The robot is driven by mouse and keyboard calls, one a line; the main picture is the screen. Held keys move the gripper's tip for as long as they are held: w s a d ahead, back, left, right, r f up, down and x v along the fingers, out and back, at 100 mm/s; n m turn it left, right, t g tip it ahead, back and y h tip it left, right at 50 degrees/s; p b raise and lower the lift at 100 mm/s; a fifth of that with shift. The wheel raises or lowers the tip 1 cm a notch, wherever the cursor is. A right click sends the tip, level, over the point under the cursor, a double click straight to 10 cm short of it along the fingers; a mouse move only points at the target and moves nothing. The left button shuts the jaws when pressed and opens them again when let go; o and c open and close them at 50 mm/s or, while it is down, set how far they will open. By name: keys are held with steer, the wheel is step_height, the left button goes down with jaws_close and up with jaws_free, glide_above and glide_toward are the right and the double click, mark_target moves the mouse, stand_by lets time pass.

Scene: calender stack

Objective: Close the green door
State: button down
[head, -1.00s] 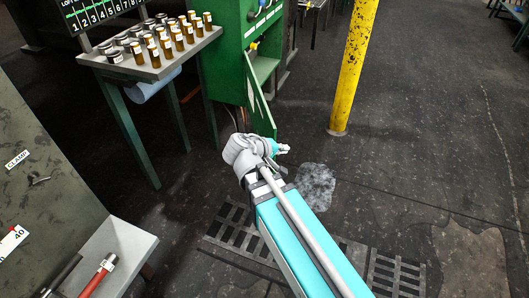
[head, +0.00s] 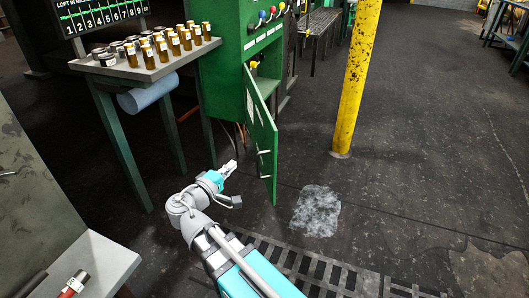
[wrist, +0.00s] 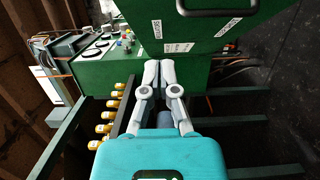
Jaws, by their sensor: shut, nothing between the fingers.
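The green door (head: 262,135) hangs open on the front of the green cabinet (head: 228,85), swung out toward the floor. Small pale fittings show on its face. My gripper (head: 231,166) is to the left of the door's lower part, with a gap between them in the head view. Its fingers are together and empty. In the wrist view my gripper (wrist: 158,68) points at a green panel (wrist: 190,30) with a black handle (wrist: 215,10) and white labels. I cannot tell whether this panel is the door, or whether the fingertips touch it.
A bench (head: 150,72) with several brown bottles stands left of the cabinet, a blue roll (head: 148,95) under its top. A yellow post (head: 355,85) stands to the right. A floor grate (head: 340,275) lies in front. The floor right of the post is open.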

steer(key=shift+w+d, duration=0.1)
stand_by(0.3)
glide_toward(269, 141)
steer(key=w, duration=0.4)
steer(key=shift+w+d, duration=0.25)
steer(key=shift+d, duration=0.2)
steer(key=shift+w+d, duration=0.25)
steer(key=shift+d, duration=0.2)
steer(key=shift+w+d, duration=0.25)
steer(key=shift+d, duration=0.55)
